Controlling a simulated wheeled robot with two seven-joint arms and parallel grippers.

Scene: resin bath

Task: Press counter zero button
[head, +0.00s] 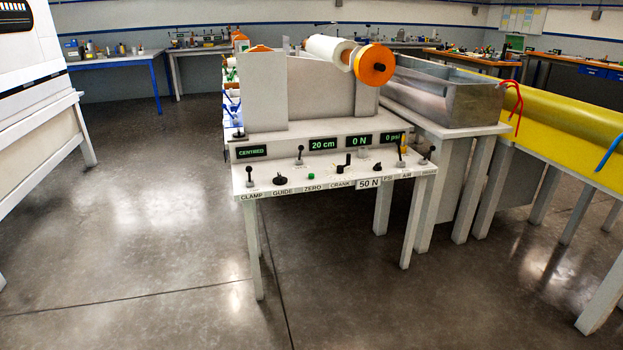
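The control panel (265,188) is the front shelf of a light machine, a short way ahead of me. A small green button (311,176) sits on it above the printed ZERO label (314,188), between the GUIDE and CRANK labels. A display behind the panel (323,143) reads "20 cm". Other displays read "CENTRED", "0 N" and "0 psi". Neither of my grippers shows in the head view.
Black levers and knobs (280,180) flank the button. A white roll with an orange disc (372,64) is above the panel. A metal bath (445,92) and a yellow-covered table (570,135) stand at right. A white machine (35,90) is at left. The floor in front is clear.

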